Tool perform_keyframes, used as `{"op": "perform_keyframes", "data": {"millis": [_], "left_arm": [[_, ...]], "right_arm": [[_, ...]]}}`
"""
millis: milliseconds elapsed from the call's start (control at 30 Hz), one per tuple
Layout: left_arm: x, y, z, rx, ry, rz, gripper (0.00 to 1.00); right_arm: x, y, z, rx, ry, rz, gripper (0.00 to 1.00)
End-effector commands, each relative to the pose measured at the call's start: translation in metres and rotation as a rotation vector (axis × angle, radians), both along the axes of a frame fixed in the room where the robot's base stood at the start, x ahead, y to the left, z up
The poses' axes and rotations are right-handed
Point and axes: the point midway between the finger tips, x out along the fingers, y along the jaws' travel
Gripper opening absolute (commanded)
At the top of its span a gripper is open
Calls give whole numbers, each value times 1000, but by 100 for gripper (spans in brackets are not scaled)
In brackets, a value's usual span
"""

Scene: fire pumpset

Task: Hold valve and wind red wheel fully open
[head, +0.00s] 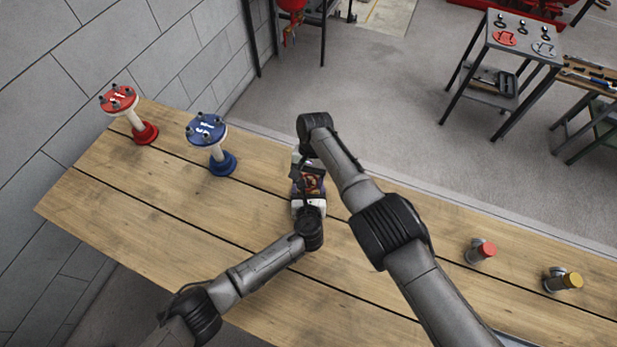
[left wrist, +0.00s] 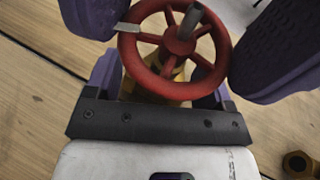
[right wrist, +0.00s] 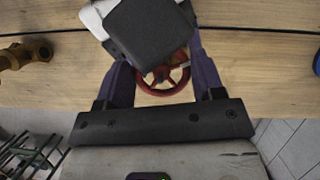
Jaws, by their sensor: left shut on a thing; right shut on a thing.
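The red wheel (left wrist: 178,48) shows in the left wrist view, on a brass valve (left wrist: 165,88) with a grey stem at its hub. My left gripper (left wrist: 163,78) is shut on the brass valve below the wheel, its purple fingers on either side. My right gripper (right wrist: 163,72) is shut on the red wheel, with its fingers on opposite sides of the rim. The wheel (right wrist: 168,83) also shows in the right wrist view, partly covered by my left gripper's dark body. In the head view the two grippers meet above the bench and hide most of the valve.
The wooden bench (head: 130,195) carries a red flanged stand (head: 143,130) and a blue one (head: 220,160) at left. A red-capped fitting (head: 481,251) and a yellow-capped one (head: 563,280) lie at right. A tool cart (head: 508,60) stands beyond.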

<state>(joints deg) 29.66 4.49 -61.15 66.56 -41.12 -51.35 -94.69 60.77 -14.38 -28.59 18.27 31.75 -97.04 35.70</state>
Motion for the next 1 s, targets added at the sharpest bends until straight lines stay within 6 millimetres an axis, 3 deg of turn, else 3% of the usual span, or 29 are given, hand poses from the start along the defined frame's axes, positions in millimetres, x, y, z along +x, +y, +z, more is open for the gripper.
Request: {"op": "perform_keyframes", "data": {"millis": [667, 700, 800, 1000], "left_arm": [[0, 0, 1, 0, -1, 0, 31], [0, 0, 1, 0, -1, 0, 31], [0, 0, 1, 0, -1, 0, 31], [0, 0, 1, -1, -2, -1, 31]], "right_arm": [[0, 0, 0, -1, 0, 52, 38], [0, 0, 0, -1, 0, 52, 66], [0, 0, 0, 0, 0, 52, 73], [0, 0, 0, 0, 0, 52, 73]]}}
